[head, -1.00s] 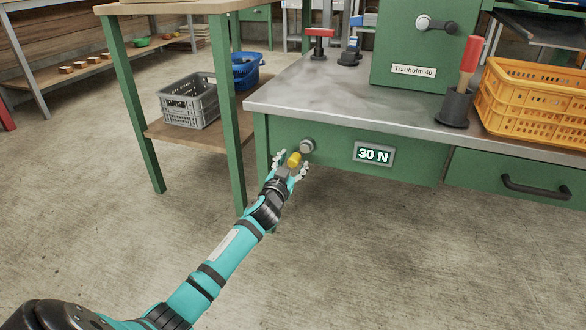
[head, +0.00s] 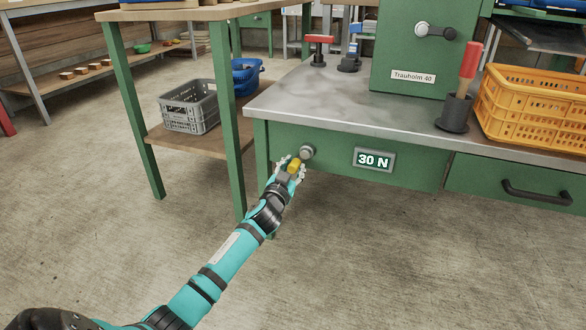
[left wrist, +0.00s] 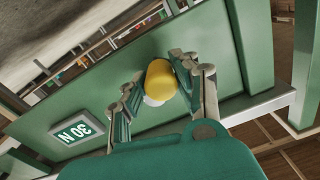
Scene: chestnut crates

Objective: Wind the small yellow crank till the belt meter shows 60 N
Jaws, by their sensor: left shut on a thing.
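The small yellow crank (head: 294,165) sits on the green front panel of the bench, below the worktop, beside its round grey hub (head: 306,152). My left gripper (head: 290,170) is shut on the crank. In the left wrist view the yellow knob (left wrist: 161,80) lies between the two fingers of the left gripper (left wrist: 158,88). The belt meter (head: 374,160) is to the right of the crank and reads 30 N. It also shows upside down in the left wrist view (left wrist: 75,129). My right gripper is not in view.
A green box labelled Trauholm 40 (head: 413,76), a red-handled tool in a dark holder (head: 454,112) and a yellow crate (head: 535,135) stand on the bench top. A green table leg (head: 228,120) rises left of my gripper. The floor in front is clear.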

